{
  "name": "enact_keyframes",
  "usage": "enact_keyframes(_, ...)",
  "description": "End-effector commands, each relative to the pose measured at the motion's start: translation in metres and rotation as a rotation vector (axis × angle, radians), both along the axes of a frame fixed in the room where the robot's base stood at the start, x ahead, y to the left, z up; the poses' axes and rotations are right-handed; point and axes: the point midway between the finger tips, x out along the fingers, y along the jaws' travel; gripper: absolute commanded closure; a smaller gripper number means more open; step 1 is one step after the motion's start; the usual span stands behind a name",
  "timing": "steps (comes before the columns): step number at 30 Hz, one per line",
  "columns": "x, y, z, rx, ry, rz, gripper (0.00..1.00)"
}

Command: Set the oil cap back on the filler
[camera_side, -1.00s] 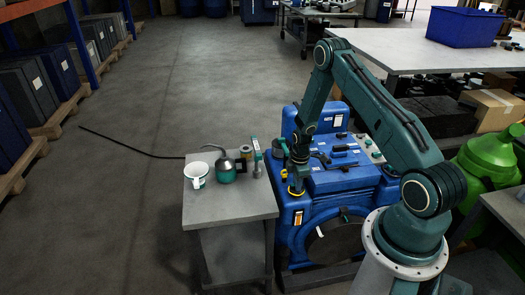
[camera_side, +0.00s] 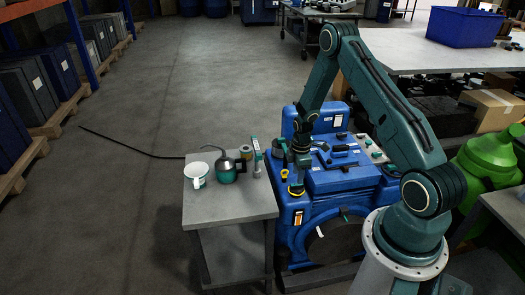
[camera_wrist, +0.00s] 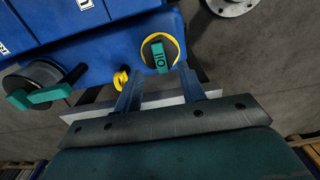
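The oil cap (camera_wrist: 160,57) is a dark round disc with a green grip bar lettered OIL. In the wrist view it sits inside a yellow ring (camera_wrist: 147,38) on the corner of the blue engine, and it looks level. How deep it sits cannot be told. The yellow ring also shows in the side view (camera_side: 295,191), below my gripper (camera_side: 297,178). In the wrist view my gripper (camera_wrist: 159,72) is open, its two fingers spread with nothing between them. The cap lies beyond the fingertips, apart from them. The filler opening itself is hidden under the cap.
A grey cap with a green handle (camera_wrist: 42,86) and a small yellow loop (camera_wrist: 121,79) are close by on the engine. A side table (camera_side: 225,212) at left holds a white mug (camera_side: 196,174), a green oil can (camera_side: 227,172) and smaller items.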

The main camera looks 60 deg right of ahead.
Motion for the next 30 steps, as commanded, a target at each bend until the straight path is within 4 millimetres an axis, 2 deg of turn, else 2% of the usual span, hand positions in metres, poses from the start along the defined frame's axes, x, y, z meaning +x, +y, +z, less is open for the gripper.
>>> enact_keyframes(12,0.0,0.0,0.059,-0.001,-0.001,0.0,0.6)
enact_keyframes(18,0.0,0.0,0.08,0.0,0.0,0.0,0.6)
enact_keyframes(24,0.0,0.0,0.091,0.001,0.001,0.0,0.6)
enact_keyframes(30,-0.001,0.001,0.092,0.001,0.001,0.0,0.6)
